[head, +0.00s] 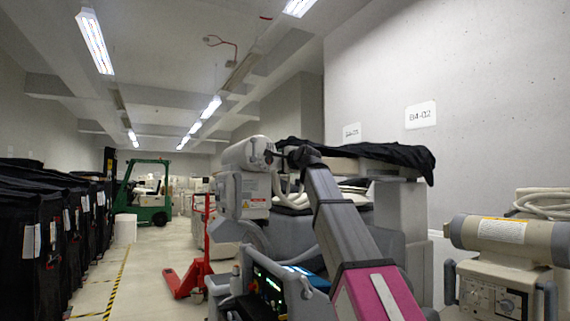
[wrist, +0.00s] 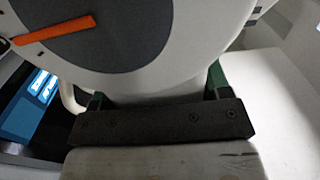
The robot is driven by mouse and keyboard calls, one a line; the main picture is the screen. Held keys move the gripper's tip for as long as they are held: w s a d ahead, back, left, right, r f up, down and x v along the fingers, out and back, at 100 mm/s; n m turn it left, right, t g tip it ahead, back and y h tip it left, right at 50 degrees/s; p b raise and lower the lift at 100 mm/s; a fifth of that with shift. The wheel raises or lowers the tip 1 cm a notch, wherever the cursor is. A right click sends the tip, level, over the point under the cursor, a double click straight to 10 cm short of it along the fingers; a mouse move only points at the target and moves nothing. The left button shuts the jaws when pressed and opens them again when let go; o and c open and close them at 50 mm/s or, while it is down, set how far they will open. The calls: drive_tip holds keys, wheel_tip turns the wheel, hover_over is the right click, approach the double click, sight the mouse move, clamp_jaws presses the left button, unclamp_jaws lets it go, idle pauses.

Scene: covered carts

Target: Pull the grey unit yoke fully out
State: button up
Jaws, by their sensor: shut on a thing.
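The grey unit (head: 290,235) stands in the middle of the head view, with a pale, labelled head (head: 243,190) at its upper left. In the wrist view, a pale rounded body with a dark grey disc (wrist: 120,45) and an orange mark fills the top. My gripper (wrist: 157,84) has a green finger on each side of the pale part below the disc, which I take for the yoke (wrist: 155,92). It is shut on that part. In the head view, my arm's far end is at the unit's head; the fingers and their contact are hidden there.
A black cover (head: 385,155) lies over the top behind the arm. Another beige unit (head: 500,265) stands at the right. A red pallet jack (head: 190,280) stands left of the grey unit.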

drive_tip(key=shift+f, duration=0.1)
drive_tip(key=o, duration=1.3)
drive_tip(key=shift+d, duration=0.1)
drive_tip(key=v, duration=1)
drive_tip(key=shift+s+d, duration=0.15)
drive_tip(key=shift+s, duration=0.2)
